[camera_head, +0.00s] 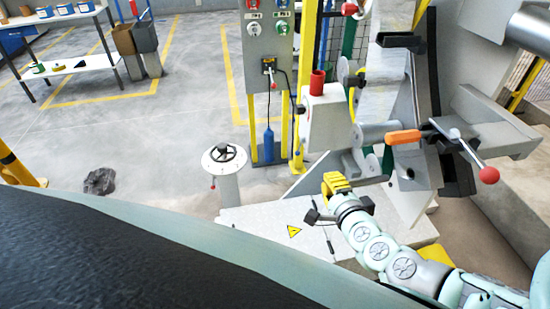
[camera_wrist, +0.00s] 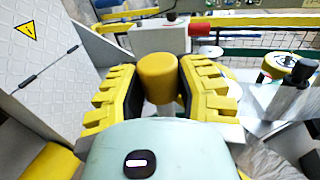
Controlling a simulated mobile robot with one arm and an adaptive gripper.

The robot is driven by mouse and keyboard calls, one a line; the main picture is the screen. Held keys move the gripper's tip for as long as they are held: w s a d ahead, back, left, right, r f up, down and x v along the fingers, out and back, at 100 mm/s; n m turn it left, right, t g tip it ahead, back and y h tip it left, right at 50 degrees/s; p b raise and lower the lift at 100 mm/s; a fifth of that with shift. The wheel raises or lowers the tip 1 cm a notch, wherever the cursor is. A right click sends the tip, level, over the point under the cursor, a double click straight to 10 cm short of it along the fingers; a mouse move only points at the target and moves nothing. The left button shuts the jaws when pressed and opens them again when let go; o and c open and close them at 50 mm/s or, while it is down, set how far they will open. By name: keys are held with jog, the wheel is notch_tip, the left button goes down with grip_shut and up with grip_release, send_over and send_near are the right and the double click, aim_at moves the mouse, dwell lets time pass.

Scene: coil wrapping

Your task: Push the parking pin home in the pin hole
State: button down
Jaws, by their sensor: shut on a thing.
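My gripper (camera_head: 336,184) shows in the head view beside the grey machine, above its pale base plate. In the wrist view my gripper (camera_wrist: 160,72) has its yellow toothed fingers on both sides of a yellow round knob, which appears to be the head of the parking pin (camera_wrist: 158,78). The fingers are shut on it. The pin's shaft and the pin hole are hidden behind the knob and the gripper, so I cannot tell how deep the pin sits. In the head view the fingers hide the pin.
The grey machine housing (camera_head: 328,118) with a red cap (camera_head: 317,82) stands just beyond my gripper. An orange handle (camera_head: 403,137) and a red-knobbed lever (camera_head: 488,174) stick out at the right. A handwheel pedestal (camera_head: 224,160) stands left. Open floor lies farther left.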

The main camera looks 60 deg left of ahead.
aim_at(355, 182)
jog(key=w, duration=0.1)
jog(key=b, duration=0.1)
jog(key=w+d, duration=0.1)
jog(key=shift+w+d+f, duration=0.1)
jog(key=shift+w+f, duration=0.15)
jog(key=shift+w, duration=0.05)
jog(key=shift+w+d+r+b, duration=0.1)
jog(key=shift+w+d+b, duration=0.1)
jog(key=shift+w+b, duration=0.3)
jog(key=shift+w+d+r+b, duration=0.1)
jog(key=shift+w+d+b, duration=0.1)
jog(key=shift+w+b, duration=0.3)
jog(key=shift+a, duration=0.1)
jog(key=shift+w, duration=0.1)
dwell(0.9)
jog(key=shift+w+b, duration=0.15)
jog(key=shift+b, duration=0.25)
jog(key=shift+d, duration=0.2)
jog(key=shift+w+r, duration=0.1)
dwell(1.7)
dwell(1.9)
dwell(1.0)
